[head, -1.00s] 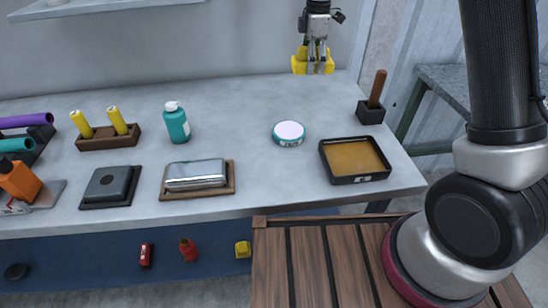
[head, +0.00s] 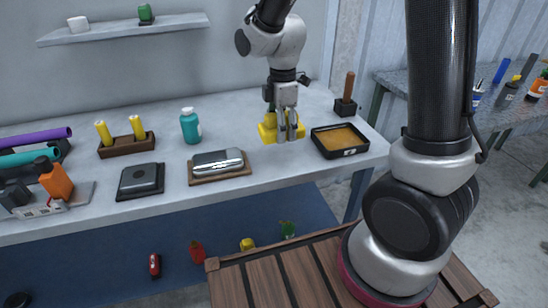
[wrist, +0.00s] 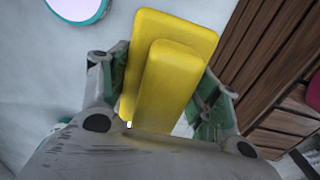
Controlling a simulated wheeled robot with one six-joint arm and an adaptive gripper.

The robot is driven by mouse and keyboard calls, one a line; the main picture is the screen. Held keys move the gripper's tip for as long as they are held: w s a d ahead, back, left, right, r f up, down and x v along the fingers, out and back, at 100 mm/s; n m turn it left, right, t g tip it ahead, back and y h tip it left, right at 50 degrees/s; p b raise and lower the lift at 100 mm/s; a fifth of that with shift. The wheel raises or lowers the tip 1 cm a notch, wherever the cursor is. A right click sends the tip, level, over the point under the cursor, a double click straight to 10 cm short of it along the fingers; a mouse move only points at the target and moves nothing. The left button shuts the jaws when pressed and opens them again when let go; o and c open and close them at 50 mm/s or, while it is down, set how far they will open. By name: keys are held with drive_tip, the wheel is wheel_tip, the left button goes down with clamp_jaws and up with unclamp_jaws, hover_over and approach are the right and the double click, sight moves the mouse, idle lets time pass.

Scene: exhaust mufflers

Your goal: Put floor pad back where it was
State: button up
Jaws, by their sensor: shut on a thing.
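A yellow block-shaped pad (head: 267,132), which I take to be the floor pad, is held in my gripper (head: 285,130) over the right part of the workbench (head: 240,110). In the wrist view the pad (wrist: 205,38) has a wide flat base and a narrower raised block. The fingers of my gripper (wrist: 165,90) are shut on it from both sides. The pad appears to be above the bench, apart from it. A teal-rimmed round tin (wrist: 78,8) lies on the bench beside it in the wrist view; in the head view the gripper and pad hide it.
A black tray (head: 340,141) with amber contents is close to the right of the pad. A silver block on a wooden board (head: 219,165) lies to the left. A teal bottle (head: 190,126) stands behind that. A wall shelf (head: 120,32) is at the back; several small items lie below the bench.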

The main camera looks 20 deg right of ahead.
sight(281, 157)
wheel_tip(281, 157, down, 7)
drive_tip(key=shift+f, duration=0.2)
idle(0.3)
drive_tip(key=o, duration=1)
drive_tip(key=shift+w+f, duration=0.1)
wheel_tip(281, 157, up, 12)
drive_tip(key=shift+d+r, duration=0.1)
drive_tip(key=shift+r, duration=0.15)
drive_tip(key=s+d+r+m+t, duration=0.1)
drive_tip(key=s+d+r+m, duration=0.3)
drive_tip(key=s+d+m, duration=0.1)
drive_tip(key=s+d+r+m+t, duration=0.1)
drive_tip(key=s+d+r+m, duration=0.2)
drive_tip(key=s+m, duration=0.4)
drive_tip(key=s+d+r+m+t, duration=0.2)
drive_tip(key=s+d+r+m, duration=0.2)
drive_tip(key=s+d+m, duration=0.2)
drive_tip(key=shift+s+d+r, duration=0.3)
drive_tip(key=shift+s+d, duration=0.05)
drive_tip(key=shift+s, duration=0.2)
